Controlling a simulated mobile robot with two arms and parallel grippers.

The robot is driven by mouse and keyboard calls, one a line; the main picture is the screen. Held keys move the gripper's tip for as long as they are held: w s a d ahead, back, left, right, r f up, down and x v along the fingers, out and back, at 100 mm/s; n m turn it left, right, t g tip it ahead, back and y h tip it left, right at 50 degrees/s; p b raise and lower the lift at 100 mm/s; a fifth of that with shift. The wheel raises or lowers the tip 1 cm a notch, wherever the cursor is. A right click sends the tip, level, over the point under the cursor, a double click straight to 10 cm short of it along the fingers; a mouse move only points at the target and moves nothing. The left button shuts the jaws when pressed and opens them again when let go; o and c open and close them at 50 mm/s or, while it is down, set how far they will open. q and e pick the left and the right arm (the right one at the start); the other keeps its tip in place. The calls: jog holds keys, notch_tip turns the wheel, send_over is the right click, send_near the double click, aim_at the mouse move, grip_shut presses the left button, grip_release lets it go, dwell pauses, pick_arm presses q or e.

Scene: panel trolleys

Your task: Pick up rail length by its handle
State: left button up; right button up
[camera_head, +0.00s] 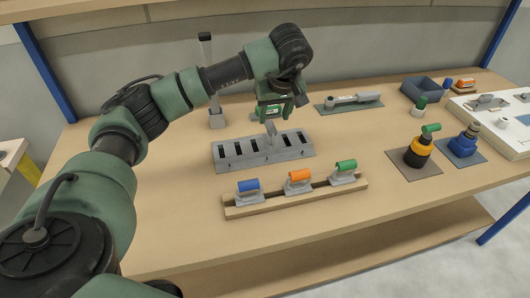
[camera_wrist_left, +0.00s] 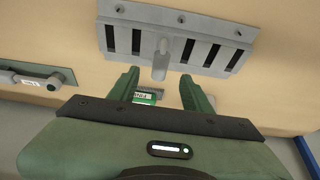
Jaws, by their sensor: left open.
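A grey slotted rack (camera_head: 290,157) stands on the bench, with several dark slots. A grey upright handle-like piece (camera_head: 270,130) rises from its middle; I take this as the rail length's handle. In the left wrist view the rack (camera_wrist_left: 215,22) is at the top and the handle (camera_wrist_left: 160,62) points toward my fingers. My left gripper (camera_head: 272,113) is open above and behind the rack, with the handle just beyond its fingertips (camera_wrist_left: 159,77), not between them. A small grey part with a green label (camera_wrist_left: 147,96) shows between the fingers. My right gripper is not in view.
In front lies a wooden holder (camera_head: 300,203) with blue, orange and green handled tools. A long grey tool (camera_head: 350,101) lies on a mat behind right. Two knobbed tools (camera_head: 413,152) stand at right. A black-topped post (camera_head: 206,50) stands behind left.

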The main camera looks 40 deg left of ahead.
aim_at(272, 126)
pick_arm(q)
jog(key=shift+s+x, duration=0.2)
jog(key=shift+x, duration=1.05)
jog(key=p+x, duration=0.1)
jog(key=x, duration=0.4)
jog(key=shift+w+d+f, duration=0.1)
jog(key=shift+f, duration=0.2)
jog(key=shift+w+f, duration=0.15)
jog(key=shift+f, duration=0.3)
grip_shut()
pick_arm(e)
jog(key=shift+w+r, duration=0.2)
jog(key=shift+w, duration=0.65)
pick_arm(q)
jog(key=shift+a+r, duration=0.15)
jog(key=shift+a, duration=0.05)
